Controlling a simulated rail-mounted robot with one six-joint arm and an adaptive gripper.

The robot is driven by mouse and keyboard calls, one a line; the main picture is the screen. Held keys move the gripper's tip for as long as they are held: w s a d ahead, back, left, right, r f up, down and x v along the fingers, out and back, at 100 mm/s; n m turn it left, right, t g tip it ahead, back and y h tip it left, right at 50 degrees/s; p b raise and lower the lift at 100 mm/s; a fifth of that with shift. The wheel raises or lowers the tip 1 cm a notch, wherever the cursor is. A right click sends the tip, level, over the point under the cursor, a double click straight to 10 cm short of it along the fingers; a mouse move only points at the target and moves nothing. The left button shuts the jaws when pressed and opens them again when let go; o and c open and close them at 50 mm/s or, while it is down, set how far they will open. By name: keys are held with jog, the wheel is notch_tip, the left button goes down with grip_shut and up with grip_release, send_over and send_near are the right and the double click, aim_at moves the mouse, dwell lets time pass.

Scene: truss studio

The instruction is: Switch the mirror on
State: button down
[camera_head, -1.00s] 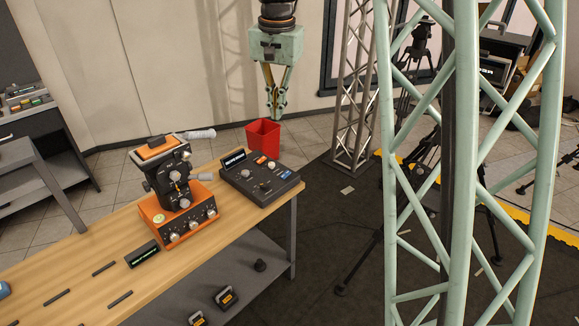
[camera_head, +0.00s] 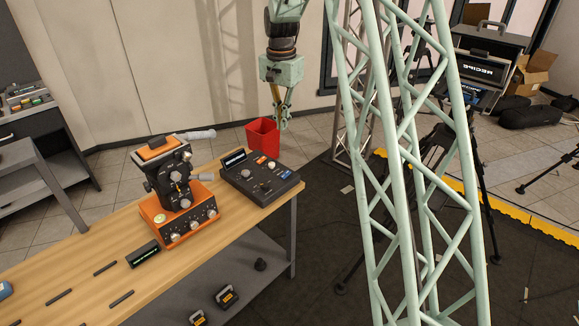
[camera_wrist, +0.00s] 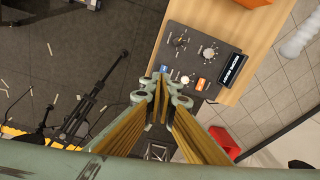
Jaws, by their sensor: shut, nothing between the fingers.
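No mirror can be made out in either view. A dark control console (camera_head: 262,181) sits at the right end of the wooden bench, with knobs, coloured buttons and a small label plate (camera_head: 234,158) too small to read. In the wrist view the console (camera_wrist: 176,56) shows a blue button (camera_wrist: 163,69), an orange button (camera_wrist: 201,84), a pale round knob (camera_wrist: 185,80) and a grey dial (camera_wrist: 208,53). My gripper (camera_head: 281,125) is shut and empty, beyond the console's far right side in the head view. In the wrist view my gripper (camera_wrist: 162,86) appears near the blue button; contact cannot be told.
An orange device (camera_head: 175,215) with knobs and levers stands left of the console on the wooden bench (camera_head: 95,240). A red bin (camera_head: 262,134) is on the floor behind.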

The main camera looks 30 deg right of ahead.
jog(key=w+d+f+m, duration=0.1)
jog(key=w+d+f, duration=0.2)
jog(key=f, duration=0.2)
jog(key=w+d+f+m, duration=0.1)
jog(key=w+d+f, duration=0.2)
jog(key=f, duration=0.3)
jog(key=shift+f+g+p, duration=0.3)
jog(key=shift+g+p, duration=0.1)
jog(key=shift+a+r, duration=0.1)
jog(key=shift+a, duration=0.05)
jog(key=shift+s+a+r, duration=0.2)
jog(key=shift+a+r, duration=0.05)
jog(key=shift+a, duration=0.3)
jog(key=shift+r, duration=0.1)
dwell(0.4)
notch_tip(320, 180, up, 14)
jog(key=a+p, duration=0.2)
jog(key=shift+s+a+f, duration=0.2)
jog(key=shift+s+a, duration=0.2)
jog(key=shift+s, duration=0.05)
dwell(0.8)
